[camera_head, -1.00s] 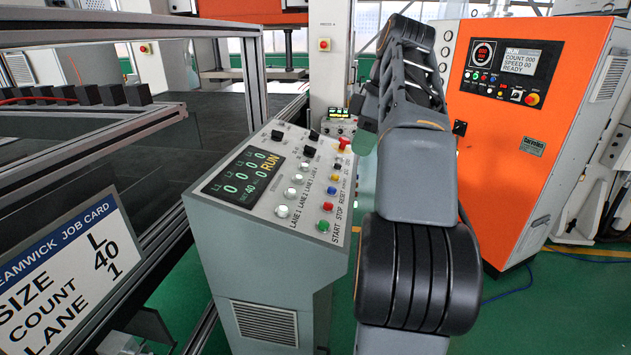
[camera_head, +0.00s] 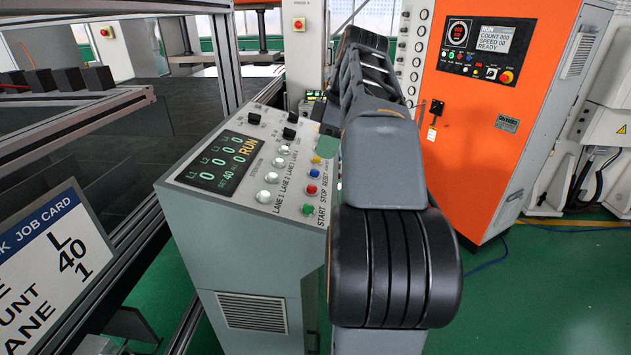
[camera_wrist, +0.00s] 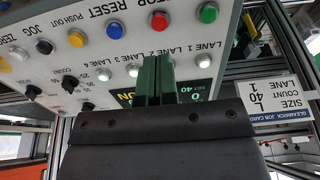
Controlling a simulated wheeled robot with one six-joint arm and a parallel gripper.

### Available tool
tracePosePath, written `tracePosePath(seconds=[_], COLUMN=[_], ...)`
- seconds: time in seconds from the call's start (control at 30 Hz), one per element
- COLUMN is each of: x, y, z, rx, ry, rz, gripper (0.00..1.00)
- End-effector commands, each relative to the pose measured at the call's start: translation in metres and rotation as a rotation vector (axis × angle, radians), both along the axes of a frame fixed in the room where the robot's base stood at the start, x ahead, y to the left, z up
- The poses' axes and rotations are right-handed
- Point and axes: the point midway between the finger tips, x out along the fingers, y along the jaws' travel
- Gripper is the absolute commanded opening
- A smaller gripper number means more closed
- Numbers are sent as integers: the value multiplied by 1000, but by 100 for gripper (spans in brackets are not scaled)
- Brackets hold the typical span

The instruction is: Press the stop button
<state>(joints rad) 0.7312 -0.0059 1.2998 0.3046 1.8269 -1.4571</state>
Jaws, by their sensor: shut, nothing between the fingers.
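The stop button is the red round button (camera_head: 311,189) on the sloped grey control panel (camera_head: 222,204), between the green START button (camera_head: 307,210) and the blue RESET button (camera_head: 313,173). In the wrist view the red button (camera_wrist: 159,20) is near the top, above my fingertips in the picture, its label partly cut off. My gripper (camera_head: 328,143) is over the panel's far right part in the head view, partly hidden by my arm. In the wrist view my gripper's green fingers (camera_wrist: 155,60) are together and empty, over the lane buttons and the display. They appear apart from the red button.
The panel's display (camera_head: 222,163) reads RUN, with 40 set. A job card (camera_head: 62,255) is at left by a metal frame. An orange cabinet (camera_head: 480,150) with its own buttons stands at right.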

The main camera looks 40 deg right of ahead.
Motion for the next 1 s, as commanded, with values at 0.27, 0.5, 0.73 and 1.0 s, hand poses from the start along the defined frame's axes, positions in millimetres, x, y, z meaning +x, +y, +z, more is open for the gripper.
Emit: tracePosePath(seconds=[0.27, 0.5, 0.73, 1.0], x=[9, 14, 15, 15], y=[11, 15, 16, 16], z=[-45, -67, -74, -74], rx=[1, 0, -1, -1], ry=[1, 1, 0, -1], rz=[0, 0, 0, 0], gripper=[0, 0, 0, 0])
